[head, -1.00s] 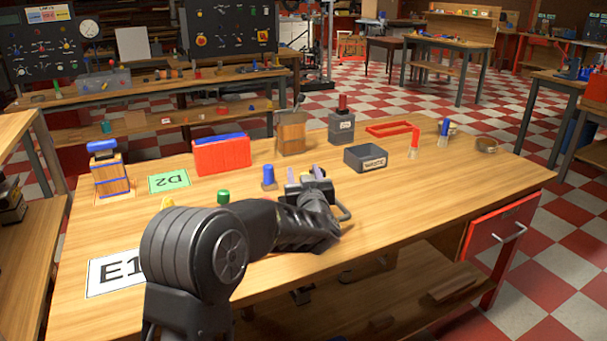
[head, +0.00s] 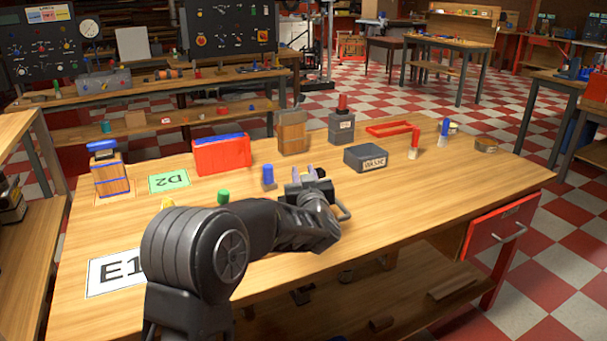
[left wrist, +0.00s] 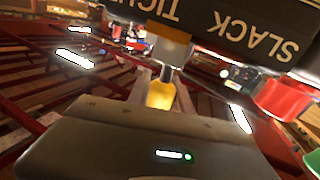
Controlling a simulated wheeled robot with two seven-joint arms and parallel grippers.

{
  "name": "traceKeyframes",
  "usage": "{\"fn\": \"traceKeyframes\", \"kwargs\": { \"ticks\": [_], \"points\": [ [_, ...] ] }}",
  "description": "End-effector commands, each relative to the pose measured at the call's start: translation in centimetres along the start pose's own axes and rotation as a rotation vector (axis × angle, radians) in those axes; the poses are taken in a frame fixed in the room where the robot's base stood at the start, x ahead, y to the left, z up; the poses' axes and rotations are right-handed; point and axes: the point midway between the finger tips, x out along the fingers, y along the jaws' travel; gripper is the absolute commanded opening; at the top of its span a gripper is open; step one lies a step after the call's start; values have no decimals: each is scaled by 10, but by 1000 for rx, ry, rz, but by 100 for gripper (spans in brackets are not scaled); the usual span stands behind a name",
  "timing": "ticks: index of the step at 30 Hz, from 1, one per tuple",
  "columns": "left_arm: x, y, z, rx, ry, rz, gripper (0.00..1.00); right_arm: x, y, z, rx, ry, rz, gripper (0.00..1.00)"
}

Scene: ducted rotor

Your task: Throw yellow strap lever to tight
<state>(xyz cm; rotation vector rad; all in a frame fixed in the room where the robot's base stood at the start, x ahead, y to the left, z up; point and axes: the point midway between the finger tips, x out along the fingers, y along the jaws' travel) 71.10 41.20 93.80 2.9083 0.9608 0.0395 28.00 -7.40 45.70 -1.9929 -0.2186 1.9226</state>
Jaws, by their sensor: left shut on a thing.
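In the left wrist view, a yellow lever grip (left wrist: 160,94) on a pale metal shank sits between my gripper's fingers. Behind it is a dark plate (left wrist: 225,28) with white words TIGHT and SLACK, upside down. The lever stands below the TIGHT end of the lettering; its exact setting I cannot tell. My left gripper (head: 308,178) is shut on the yellow lever, over the middle of the bench in the head view. There my gripper and arm hide the lever. My right gripper is not in view.
On the wooden bench (head: 420,200) stand a blue-topped peg (head: 268,176), a grey box (head: 366,158), a red box (head: 220,155), a wooden block (head: 292,132) and a blue-strapped wooden box (head: 110,178). The bench's right front is clear.

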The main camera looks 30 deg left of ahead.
Motion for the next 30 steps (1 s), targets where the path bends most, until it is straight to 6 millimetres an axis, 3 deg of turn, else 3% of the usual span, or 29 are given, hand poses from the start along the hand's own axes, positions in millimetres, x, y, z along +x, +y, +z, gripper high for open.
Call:
{"fn": "traceKeyframes", "kwargs": {
  "ticks": [8, 14, 30],
  "points": [
    [0, 1, -1, 16, -5, 0, 0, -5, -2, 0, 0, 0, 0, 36],
    [1, 5, -4, 76, -22, -1, 0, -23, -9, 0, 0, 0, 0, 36],
    [6, 24, 1, 456, -124, -7, 0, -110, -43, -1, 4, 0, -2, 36]
  ]
}}
